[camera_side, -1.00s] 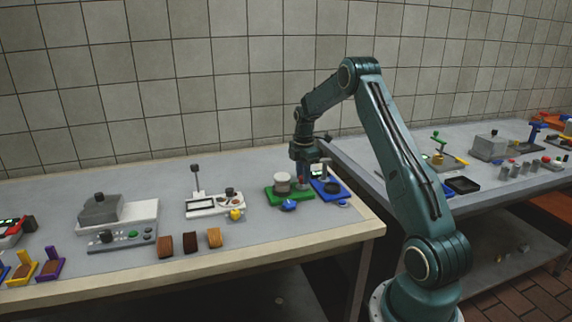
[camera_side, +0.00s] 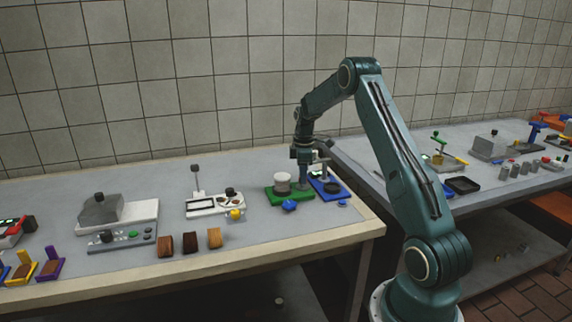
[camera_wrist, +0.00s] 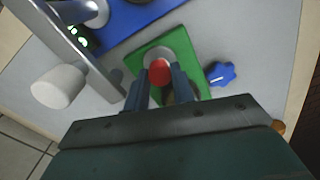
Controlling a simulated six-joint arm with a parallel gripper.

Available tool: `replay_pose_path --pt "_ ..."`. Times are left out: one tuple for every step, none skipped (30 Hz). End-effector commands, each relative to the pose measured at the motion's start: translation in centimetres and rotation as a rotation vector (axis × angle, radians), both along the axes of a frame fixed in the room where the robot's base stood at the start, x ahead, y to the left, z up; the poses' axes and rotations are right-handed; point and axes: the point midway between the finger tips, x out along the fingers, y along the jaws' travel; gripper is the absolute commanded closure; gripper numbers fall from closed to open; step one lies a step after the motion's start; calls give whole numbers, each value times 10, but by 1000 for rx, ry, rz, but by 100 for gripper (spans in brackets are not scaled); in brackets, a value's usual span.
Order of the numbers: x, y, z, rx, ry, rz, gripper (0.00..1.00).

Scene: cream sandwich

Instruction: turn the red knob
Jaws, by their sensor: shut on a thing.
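The red knob (camera_wrist: 159,72) shows in the wrist view, above a green base (camera_wrist: 158,50). My gripper (camera_wrist: 160,85) has its two fingers on either side of the red knob and is shut on it. In the side view my gripper (camera_side: 303,184) reaches down to the right part of the green base (camera_side: 275,197). The red knob cannot be made out there, hidden by the fingers.
A pale cylinder (camera_side: 282,180) stands on the green base, left of my gripper. A blue base (camera_side: 342,193) with a dark round part is close on the right. A blue lobed piece (camera_side: 290,206) lies in front. Brown blocks (camera_side: 190,242) stand further left.

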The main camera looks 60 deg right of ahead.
Motion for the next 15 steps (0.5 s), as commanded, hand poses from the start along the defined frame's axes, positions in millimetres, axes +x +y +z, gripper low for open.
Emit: replay_pose_path --pt "-1 -1 1 -2 1 -11 98" --pt "-1 -1 1 -1 2 -13 98" --pt "-1 -1 1 -1 2 -15 98" --pt "-1 -1 1 -1 2 -16 98" --pt "-1 -1 1 -1 2 -16 98" --pt "-1 -1 1 -1 2 -16 98" --pt "-1 -1 1 -1 2 -16 98" --pt "-1 -1 1 -1 2 -16 98" --pt "-1 -1 1 -1 2 -16 98" --pt "-1 -1 1 -1 2 -16 98" --pt "-1 -1 1 -1 2 -16 98" --pt "-2 -1 1 -1 2 -16 98" --pt "-2 -1 1 -1 2 -16 70" --pt "-2 -1 1 -1 2 -16 64" --pt "-1 -1 1 -1 2 -15 56"
